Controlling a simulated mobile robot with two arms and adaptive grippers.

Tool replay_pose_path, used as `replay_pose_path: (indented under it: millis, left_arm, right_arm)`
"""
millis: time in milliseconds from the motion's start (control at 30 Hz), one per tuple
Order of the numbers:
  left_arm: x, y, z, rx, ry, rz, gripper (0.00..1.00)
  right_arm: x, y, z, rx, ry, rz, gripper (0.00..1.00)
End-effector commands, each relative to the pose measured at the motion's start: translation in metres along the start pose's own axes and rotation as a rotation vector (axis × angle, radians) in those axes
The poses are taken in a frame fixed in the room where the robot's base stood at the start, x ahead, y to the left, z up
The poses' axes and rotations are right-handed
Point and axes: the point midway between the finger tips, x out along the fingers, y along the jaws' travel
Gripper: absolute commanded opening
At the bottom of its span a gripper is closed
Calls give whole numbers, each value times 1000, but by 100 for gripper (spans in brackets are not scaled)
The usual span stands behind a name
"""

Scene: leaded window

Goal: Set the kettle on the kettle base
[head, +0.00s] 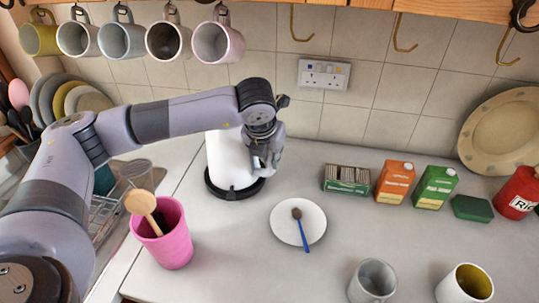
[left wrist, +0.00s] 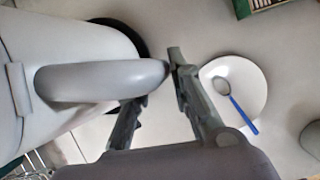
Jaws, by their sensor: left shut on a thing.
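The white kettle (head: 221,160) stands upright at the back of the counter, left of the middle. The black kettle base (head: 233,192) shows as a dark round rim under it. I cannot tell whether the kettle rests on the base or is held just above it. My left gripper (head: 264,158) is at the kettle's right side, shut on its handle. In the left wrist view the handle (left wrist: 95,80) runs between the two fingers (left wrist: 158,95), with the kettle body at the left and the base's dark rim (left wrist: 132,36) beyond. My right gripper is not in view.
A pink cup (head: 172,243) with a wooden spoon stands front left of the kettle. A white saucer (head: 284,228) with a blue-handled spoon lies to the right. Boxes (head: 394,182) stand at the back right. Mugs (head: 168,42) hang above my arm. Counter between kettle and saucer is clear.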

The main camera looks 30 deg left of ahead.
Motion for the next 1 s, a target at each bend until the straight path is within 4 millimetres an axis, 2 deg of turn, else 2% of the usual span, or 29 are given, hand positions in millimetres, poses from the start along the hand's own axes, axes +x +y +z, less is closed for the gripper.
replay_pose_path:
  millis: [567,600,700,1000]
  left_arm:
    - [6,0,-1,0,-7,1,0]
    - [5,0,-1,0,-6,1,22]
    - [6,0,-1,-1,-5,1,28]
    - [8,0,-5,0,7,1,28]
  right_arm:
    - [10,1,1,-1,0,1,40]
    - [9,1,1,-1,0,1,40]
    - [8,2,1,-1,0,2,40]
    - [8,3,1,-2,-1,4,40]
